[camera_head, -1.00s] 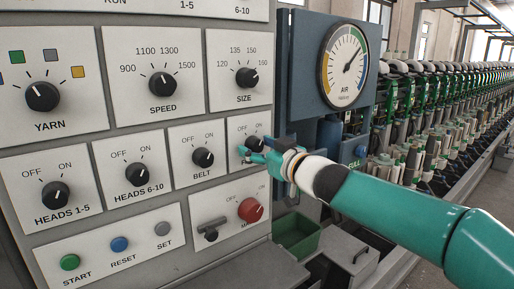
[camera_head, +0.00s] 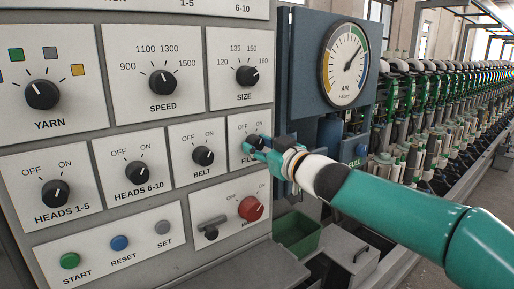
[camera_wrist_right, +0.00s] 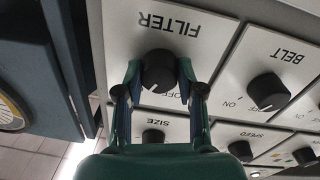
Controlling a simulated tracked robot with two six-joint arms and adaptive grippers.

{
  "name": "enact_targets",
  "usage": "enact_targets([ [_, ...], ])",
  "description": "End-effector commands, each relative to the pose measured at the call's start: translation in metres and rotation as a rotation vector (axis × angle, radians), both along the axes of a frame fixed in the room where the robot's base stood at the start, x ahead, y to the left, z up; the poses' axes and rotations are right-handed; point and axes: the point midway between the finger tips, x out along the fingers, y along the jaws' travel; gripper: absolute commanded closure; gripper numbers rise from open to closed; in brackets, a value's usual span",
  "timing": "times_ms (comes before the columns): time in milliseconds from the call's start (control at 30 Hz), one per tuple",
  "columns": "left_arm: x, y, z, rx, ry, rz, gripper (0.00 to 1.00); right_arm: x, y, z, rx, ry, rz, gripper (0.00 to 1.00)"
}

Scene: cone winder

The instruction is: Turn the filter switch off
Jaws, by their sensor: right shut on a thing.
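The filter switch is a black round knob (camera_head: 254,141) on a white plate at the right end of the switch row. In the right wrist view, which is turned upside down, the knob (camera_wrist_right: 158,68) sits under the word FILTER. Its white mark points down and slightly left there, toward the side where ON lies on the neighbouring belt plate. My right gripper (camera_head: 257,148) is shut on the knob, with one finger on each side, as the right wrist view also shows (camera_wrist_right: 160,76). The fingers partly hide the OFF and ON labels. My left gripper is not in view.
The belt knob (camera_head: 203,157) is just left of the filter plate, and the size knob (camera_head: 248,76) is above it. A red knob (camera_head: 250,208) sits below. A blue housing with the air gauge (camera_head: 345,64) stands close on the right.

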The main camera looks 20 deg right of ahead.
Motion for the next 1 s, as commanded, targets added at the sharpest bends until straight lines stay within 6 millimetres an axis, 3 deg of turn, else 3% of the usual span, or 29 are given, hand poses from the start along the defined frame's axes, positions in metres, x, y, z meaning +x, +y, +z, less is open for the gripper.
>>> enact_targets([
  [1000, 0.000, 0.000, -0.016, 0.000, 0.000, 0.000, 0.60, 0.001, 0.003, -0.006, -0.794, -0.280, 0.007, 0.97],
])
